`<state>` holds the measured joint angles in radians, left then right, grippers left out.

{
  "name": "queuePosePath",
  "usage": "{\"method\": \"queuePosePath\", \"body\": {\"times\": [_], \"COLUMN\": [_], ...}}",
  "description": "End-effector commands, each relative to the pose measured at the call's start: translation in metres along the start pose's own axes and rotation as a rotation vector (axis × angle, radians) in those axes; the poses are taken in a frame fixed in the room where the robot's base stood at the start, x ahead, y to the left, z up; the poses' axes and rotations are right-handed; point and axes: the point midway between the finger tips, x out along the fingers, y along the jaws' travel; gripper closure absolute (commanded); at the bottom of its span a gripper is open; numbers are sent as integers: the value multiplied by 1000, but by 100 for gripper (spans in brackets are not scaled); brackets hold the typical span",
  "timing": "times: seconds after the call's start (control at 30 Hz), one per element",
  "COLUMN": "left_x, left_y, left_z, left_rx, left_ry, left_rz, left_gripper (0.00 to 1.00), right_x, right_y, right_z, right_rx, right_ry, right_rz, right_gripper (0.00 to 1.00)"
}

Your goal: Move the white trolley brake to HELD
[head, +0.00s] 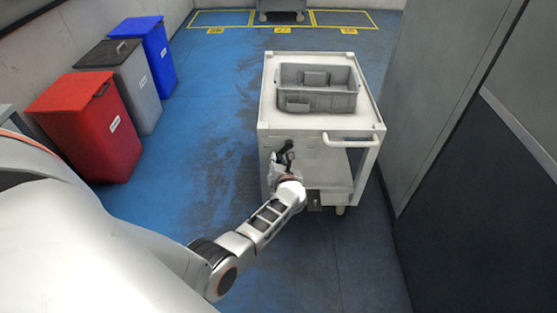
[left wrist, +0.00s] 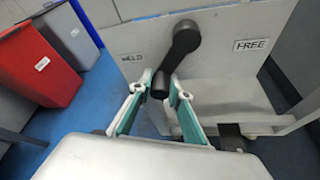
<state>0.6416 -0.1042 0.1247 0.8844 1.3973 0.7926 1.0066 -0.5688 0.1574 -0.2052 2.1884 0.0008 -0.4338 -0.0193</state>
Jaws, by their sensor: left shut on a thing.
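The white trolley (head: 268,122) stands in the middle of the head view. Its near panel (left wrist: 222,65) fills the back of the left wrist view. The black brake lever (left wrist: 185,48) is pivoted near the top of that panel and slants down to the left. A HELD label (left wrist: 132,58) is left of the lever and a FREE label (left wrist: 251,45) is right of it. My left gripper (left wrist: 163,86) is shut on the lever's knob end, with a finger on each side. In the head view my left gripper (head: 286,168) is at the trolley's front left, partly hiding the lever.
A grey tray (head: 318,102) with a few grey items sits on the trolley top. Red (head: 88,130), grey (head: 135,85) and blue (head: 155,50) bins line the left wall. A grey cabinet (head: 445,80) stands close on the right. Blue floor is open between bins and trolley.

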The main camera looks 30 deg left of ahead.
Motion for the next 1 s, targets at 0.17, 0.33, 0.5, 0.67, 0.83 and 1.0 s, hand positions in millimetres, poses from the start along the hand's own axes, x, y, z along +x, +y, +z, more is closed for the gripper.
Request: {"method": "queuePosePath", "body": {"times": [0.17,0.33,0.5,0.67,0.83,1.0], "left_x": [0,0,0,0,-1,-10], "left_y": [0,-1,-1,0,0,-2], "left_z": [10,11,11,7,4,3], "left_rx": [-4,-5,-4,-3,-2,-3], "left_ry": [-12,-14,-14,-9,-6,-5], "left_rz": [-1,-1,-2,-1,-1,-3], "left_gripper": [100,100,66,66,66,66], "right_x": [0,-2,-3,-3,0,-1], "right_y": [0,-1,-2,-2,-1,-1], "right_z": [-1,0,2,3,1,1], "right_rx": [0,1,2,2,4,2], "right_ry": [2,-1,-5,-7,-3,-3], "right_rz": [0,-1,-3,-4,0,-1], "right_gripper": [60,60,60,60,60,60]}}
